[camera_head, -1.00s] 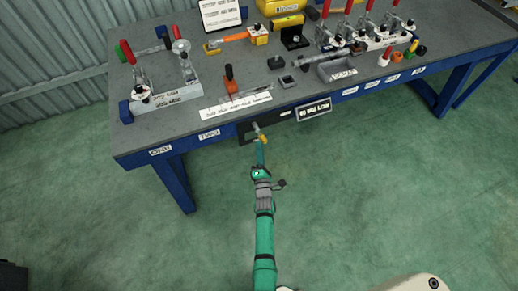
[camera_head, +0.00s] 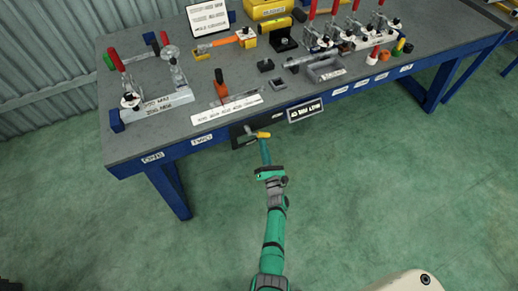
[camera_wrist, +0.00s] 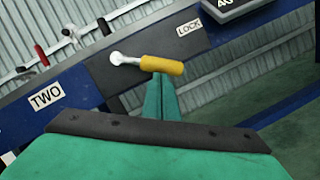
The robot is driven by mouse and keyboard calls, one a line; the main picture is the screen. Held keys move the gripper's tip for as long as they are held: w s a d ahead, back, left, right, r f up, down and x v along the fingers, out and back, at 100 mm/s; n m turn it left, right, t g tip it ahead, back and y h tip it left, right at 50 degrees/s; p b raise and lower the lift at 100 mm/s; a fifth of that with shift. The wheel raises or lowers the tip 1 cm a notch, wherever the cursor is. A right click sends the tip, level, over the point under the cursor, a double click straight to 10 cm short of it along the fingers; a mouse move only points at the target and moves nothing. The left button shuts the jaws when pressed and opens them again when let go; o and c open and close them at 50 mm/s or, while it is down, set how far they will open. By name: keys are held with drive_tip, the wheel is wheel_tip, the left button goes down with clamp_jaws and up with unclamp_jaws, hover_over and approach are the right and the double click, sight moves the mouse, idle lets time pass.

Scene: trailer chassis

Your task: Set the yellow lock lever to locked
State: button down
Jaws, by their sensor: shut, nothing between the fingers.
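The yellow lock lever (camera_wrist: 162,65) has a yellow grip on a bright metal pivot, mounted on a dark plate (camera_wrist: 100,72) on the bench's front. In the wrist view its grip points right from the pivot, tilted slightly down. The LOCK label (camera_wrist: 189,29) is above and to the right of the grip. In the head view the lever (camera_head: 263,135) shows at the bench's front edge. My gripper (camera_wrist: 160,78) is shut and empty, its teal fingertips right below the grip and seemingly against it. It also shows in the head view (camera_head: 264,141).
The blue-framed workbench (camera_head: 200,150) carries red-handled clamps (camera_head: 122,65), a grey tray (camera_head: 326,70) and several fixtures. A black-and-white sign (camera_head: 305,110) hangs right of the lever. Green floor (camera_head: 380,190) in front of the bench is open.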

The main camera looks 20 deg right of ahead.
drive_tip(key=n, duration=0.1)
drive_tip(key=d+r+n+y, duration=0.1)
drive_tip(key=n, duration=0.1)
drive_tip(key=d+r+n, duration=0.1)
drive_tip(key=shift+n+t+y, duration=0.3)
drive_tip(key=shift+n+y, duration=0.1)
drive_tip(key=shift+w+d+r+n+y, duration=0.1)
drive_tip(key=shift+d+r+n+y, duration=0.2)
drive_tip(key=shift+n, duration=0.5)
drive_tip(key=shift+s+d+r+n+y, duration=0.1)
drive_tip(key=shift+r+n+y, duration=0.25)
drive_tip(key=shift+n, duration=0.45)
drive_tip(key=shift+w+d+r+n+y, duration=0.1)
drive_tip(key=shift+d+r+n+y, duration=0.2)
drive_tip(key=shift+n, duration=0.5)
drive_tip(key=shift+a+r+y, duration=0.1)
drive_tip(key=shift+y, duration=0.15)
drive_tip(key=f, duration=0.1)
drive_tip(key=s+f, duration=0.2)
drive_tip(key=f, duration=0.1)
drive_tip(key=v, duration=0.9)
drive_tip(key=shift+s, duration=0.4)
drive_tip(key=shift+a+f, duration=0.1)
